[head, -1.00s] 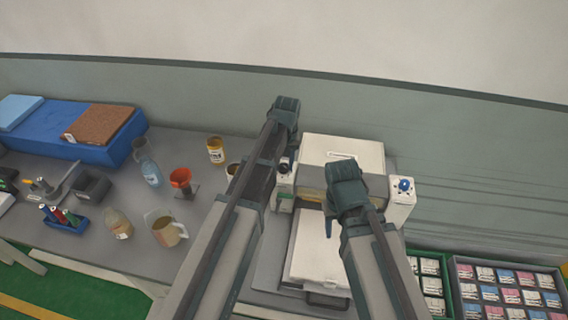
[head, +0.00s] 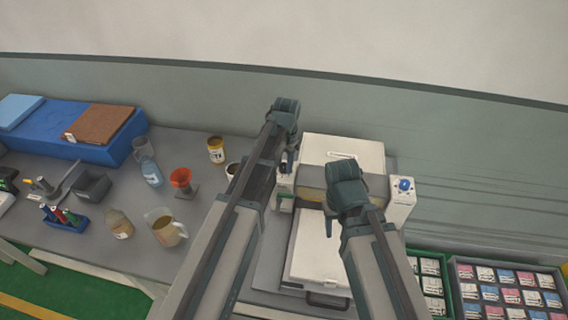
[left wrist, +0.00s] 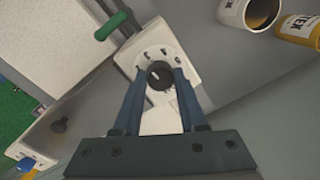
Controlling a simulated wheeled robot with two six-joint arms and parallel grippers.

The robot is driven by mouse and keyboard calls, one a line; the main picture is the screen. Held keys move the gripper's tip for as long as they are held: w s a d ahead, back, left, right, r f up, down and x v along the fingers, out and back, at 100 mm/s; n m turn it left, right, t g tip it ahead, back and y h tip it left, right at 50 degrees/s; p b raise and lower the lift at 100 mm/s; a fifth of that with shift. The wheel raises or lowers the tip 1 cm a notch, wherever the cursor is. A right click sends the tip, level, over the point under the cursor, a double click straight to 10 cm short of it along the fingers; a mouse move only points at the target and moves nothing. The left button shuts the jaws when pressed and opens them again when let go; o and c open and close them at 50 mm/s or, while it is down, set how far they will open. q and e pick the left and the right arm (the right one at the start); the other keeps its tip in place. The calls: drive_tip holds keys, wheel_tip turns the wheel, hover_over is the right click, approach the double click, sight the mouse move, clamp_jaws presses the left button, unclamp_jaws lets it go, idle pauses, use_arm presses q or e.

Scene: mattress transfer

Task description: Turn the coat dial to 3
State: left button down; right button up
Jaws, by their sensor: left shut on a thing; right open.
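The coat dial (left wrist: 160,75) is a dark round knob on a white panel (left wrist: 150,48) with dark marks around it, in the left wrist view. My left gripper (left wrist: 158,80) is shut on the dial, one blue-grey finger on each side. The number it points to is too small to read. In the head view my left gripper (head: 286,150) reaches the left side of the white machine (head: 342,152), and the arm hides the dial. My right gripper (head: 332,225) is open above the machine's middle, apart from the blue knob (head: 404,185) at the machine's right end.
A green handle (left wrist: 110,26) sits close beside the dial panel. Yellow-labelled tins (head: 216,150), a red funnel (head: 181,178) and a jug (head: 165,228) stand left of my left arm. Crates of small packets (head: 505,290) lie at the lower right.

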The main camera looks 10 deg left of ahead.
sight(285, 167)
use_arm(q)
drive_tip(key=shift+m, duration=0.5)
drive_tip(key=shift+c, duration=2.3)
unclamp_jaws()
wheel_tip(285, 167, up, 14)
drive_tip(key=p, duration=1.3)
drive_tip(key=shift+s+d+p, duration=0.15)
drive_tip(key=shift+d+p, duration=0.1)
drive_tip(key=shift+p, duration=0.15)
drive_tip(key=shift+f, duration=0.2)
